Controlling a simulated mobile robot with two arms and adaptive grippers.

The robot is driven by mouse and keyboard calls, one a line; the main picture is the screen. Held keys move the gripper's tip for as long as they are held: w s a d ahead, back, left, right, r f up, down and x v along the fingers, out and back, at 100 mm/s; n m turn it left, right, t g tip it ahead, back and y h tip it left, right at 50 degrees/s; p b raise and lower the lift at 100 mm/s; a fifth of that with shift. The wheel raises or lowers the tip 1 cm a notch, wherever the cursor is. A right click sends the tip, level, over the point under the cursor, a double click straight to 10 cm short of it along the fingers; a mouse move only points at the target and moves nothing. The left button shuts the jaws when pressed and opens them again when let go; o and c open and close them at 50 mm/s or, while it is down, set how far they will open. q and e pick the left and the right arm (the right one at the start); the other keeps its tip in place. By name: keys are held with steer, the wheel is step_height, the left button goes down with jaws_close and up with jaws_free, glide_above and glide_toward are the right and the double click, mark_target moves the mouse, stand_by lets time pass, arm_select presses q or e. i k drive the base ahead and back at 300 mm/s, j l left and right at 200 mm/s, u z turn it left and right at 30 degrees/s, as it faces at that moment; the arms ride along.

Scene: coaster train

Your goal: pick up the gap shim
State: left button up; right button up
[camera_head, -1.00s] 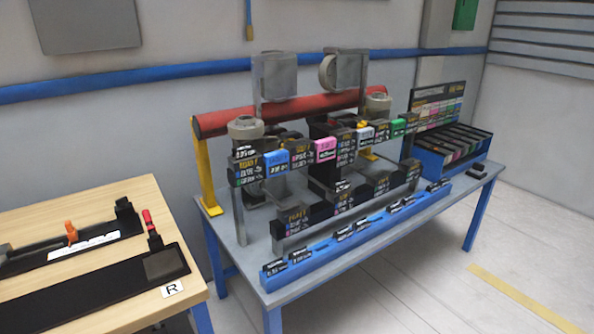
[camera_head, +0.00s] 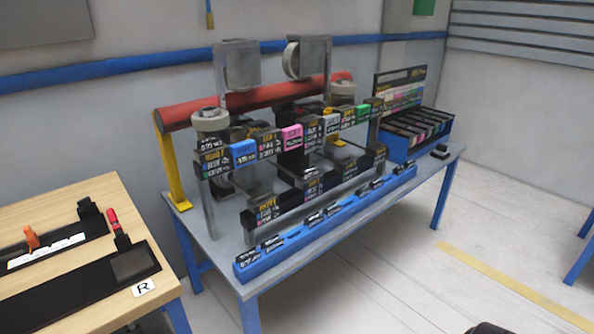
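I cannot pick out the gap shim for certain. Small dark labelled pieces sit in several groups along a long blue rail (camera_head: 290,262) at the front of the grey table (camera_head: 410,190). Their labels are too small to read surely. My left gripper is not in view. Dark rounded parts show at the bottom edge right of centre; they may belong to my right arm, and no fingers can be made out. Nothing is seen held.
A rig with a red roller (camera_head: 270,96), yellow brackets and coloured label blocks stands behind the rail. A blue sorting bin (camera_head: 412,147) stands at the far right end. A wooden table (camera_head: 60,205) with black trays is at left.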

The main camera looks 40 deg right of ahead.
mark_target(309, 173)
steer(key=z, duration=1.4)
